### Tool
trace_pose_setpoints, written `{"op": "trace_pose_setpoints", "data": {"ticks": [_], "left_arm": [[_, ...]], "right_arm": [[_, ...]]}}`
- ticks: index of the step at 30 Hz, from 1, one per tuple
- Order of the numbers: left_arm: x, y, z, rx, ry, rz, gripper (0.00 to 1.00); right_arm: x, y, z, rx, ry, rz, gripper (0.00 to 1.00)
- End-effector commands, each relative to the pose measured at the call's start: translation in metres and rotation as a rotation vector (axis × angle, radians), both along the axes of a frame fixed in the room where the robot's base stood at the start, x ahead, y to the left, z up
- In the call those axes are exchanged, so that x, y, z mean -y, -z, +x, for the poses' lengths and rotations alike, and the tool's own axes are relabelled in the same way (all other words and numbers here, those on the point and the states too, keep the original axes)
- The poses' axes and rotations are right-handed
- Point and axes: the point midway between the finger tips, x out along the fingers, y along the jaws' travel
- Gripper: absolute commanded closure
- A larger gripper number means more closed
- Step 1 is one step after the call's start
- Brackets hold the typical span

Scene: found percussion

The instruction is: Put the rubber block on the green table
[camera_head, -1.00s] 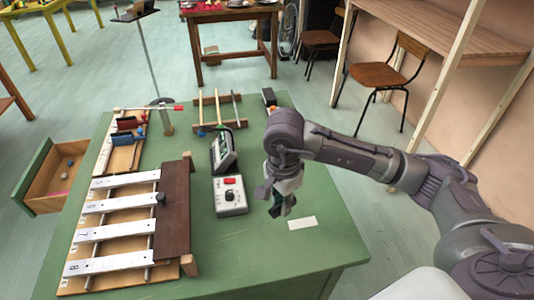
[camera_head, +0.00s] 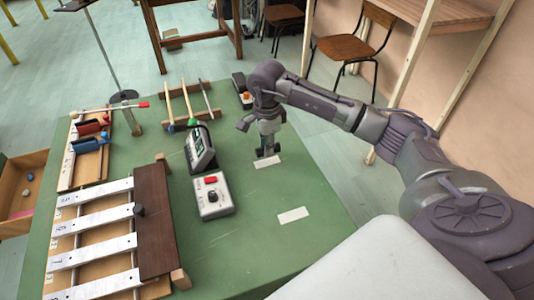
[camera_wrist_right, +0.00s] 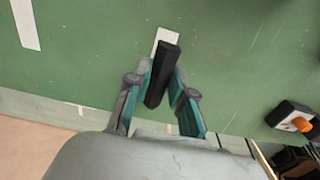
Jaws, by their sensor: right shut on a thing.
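The black rubber block (camera_wrist_right: 162,75) is between the fingers of my right gripper (camera_wrist_right: 160,98) in the right wrist view. The gripper is shut on it, and the block sticks out past the fingertips. In the head view the gripper (camera_head: 266,149) is over the right part of the green table (camera_head: 235,245), close to the far white label (camera_head: 268,162). The dark block end is low there; I cannot tell whether it touches the tabletop. The block partly covers the white label (camera_wrist_right: 164,38) in the wrist view. My left gripper is out of view.
A control box with a red button (camera_head: 213,196) and a tilted meter (camera_head: 199,148) stand left of the gripper. A dark box with an orange button (camera_head: 241,92) is farther back. Metal bars (camera_head: 105,230) fill the left side. Around the near white label (camera_head: 293,215) the table is clear.

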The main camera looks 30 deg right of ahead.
Motion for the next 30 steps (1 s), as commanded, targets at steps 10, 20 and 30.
{"op": "trace_pose_setpoints", "data": {"ticks": [10, 20, 30], "left_arm": [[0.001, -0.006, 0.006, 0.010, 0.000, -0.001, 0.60], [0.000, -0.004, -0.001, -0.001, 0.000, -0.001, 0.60], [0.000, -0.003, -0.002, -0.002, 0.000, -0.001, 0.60]], "right_arm": [[0.001, 0.037, 0.000, -0.004, -0.001, 0.001, 1.00], [0.002, 0.043, 0.001, 0.000, -0.001, -0.001, 1.00], [0.002, 0.045, 0.001, 0.000, -0.001, -0.001, 0.53]]}}
